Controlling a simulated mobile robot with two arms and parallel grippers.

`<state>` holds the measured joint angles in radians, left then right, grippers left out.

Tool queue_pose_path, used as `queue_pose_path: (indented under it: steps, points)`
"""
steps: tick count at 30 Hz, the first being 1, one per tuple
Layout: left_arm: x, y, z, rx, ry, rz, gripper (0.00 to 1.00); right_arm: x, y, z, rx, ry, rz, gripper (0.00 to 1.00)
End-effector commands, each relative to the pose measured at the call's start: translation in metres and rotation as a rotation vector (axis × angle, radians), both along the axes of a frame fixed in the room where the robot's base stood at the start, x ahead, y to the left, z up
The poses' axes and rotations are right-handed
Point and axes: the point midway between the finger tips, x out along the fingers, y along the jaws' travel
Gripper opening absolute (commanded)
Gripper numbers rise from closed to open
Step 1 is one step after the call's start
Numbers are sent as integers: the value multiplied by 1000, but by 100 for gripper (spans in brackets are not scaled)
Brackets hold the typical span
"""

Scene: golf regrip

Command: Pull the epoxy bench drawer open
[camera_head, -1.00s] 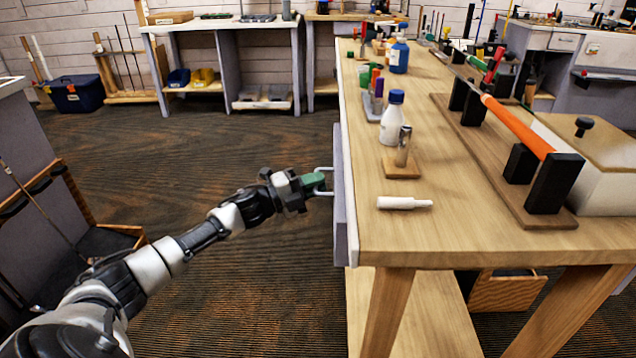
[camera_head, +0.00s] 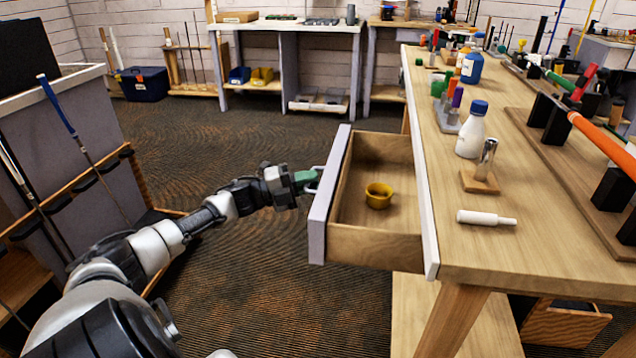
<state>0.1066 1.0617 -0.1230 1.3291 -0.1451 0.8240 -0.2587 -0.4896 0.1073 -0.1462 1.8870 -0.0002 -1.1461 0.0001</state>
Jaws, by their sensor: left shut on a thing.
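The epoxy bench drawer (camera_head: 375,246) stands pulled out from the left side of the wooden bench (camera_head: 560,245). Its pale grey front (camera_head: 328,195) faces left, and its inside is visible. A yellow round cup (camera_head: 379,196) sits in it. My left gripper (camera_head: 306,182), with green fingers, is shut on the metal drawer handle (camera_head: 316,178) at the front's outer face. The gripper hides part of the handle. My right gripper is not in view.
On the bench top are a white bottle with a blue cap (camera_head: 472,132), a metal cylinder on a wood block (camera_head: 483,168) and a white tube (camera_head: 486,218). A club rack (camera_head: 85,180) stands at the left. Carpet between rack and drawer is clear.

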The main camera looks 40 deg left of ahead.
Motion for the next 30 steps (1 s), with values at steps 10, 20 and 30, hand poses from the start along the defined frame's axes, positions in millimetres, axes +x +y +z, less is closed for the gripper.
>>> queue_pose_path:
  steps: [10, 20, 30]
  points:
    - [0, 0, -2, 0, 4, -1, 16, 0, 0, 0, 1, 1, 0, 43]
    - [0, 0, -1, 0, 1, 0, 37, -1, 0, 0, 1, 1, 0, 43]
    - [-19, 14, -6, 1, 7, 1, 37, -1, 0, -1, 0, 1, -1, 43]
